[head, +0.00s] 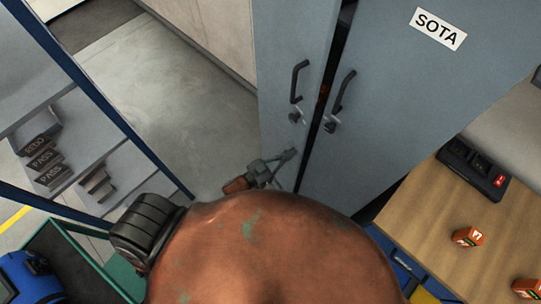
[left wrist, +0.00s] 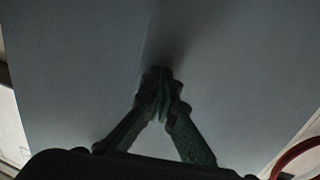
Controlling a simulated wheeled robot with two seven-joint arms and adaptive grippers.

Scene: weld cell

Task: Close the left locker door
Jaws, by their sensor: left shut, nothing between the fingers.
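The left locker door (head: 285,45) is a narrow grey-blue panel with a dark handle (head: 298,82) and a lock with a key below it. It stands slightly ajar, with a dark gap (head: 325,95) between it and the right locker door (head: 400,90), which bears a SOTA label. My left gripper (head: 290,154) is in front of the lower part of the left door, below the handle. Its fingers are shut and empty in the left wrist view (left wrist: 163,80), close to a plain grey surface; I cannot tell whether they touch it. My right gripper is out of view.
A wooden table (head: 425,215) with a black device (head: 473,168) and orange-red blocks (head: 467,237) stands at the right. A blue-framed rack (head: 125,128) with REDO and PASS labels is at the left. Bare concrete floor (head: 170,90) lies between rack and locker.

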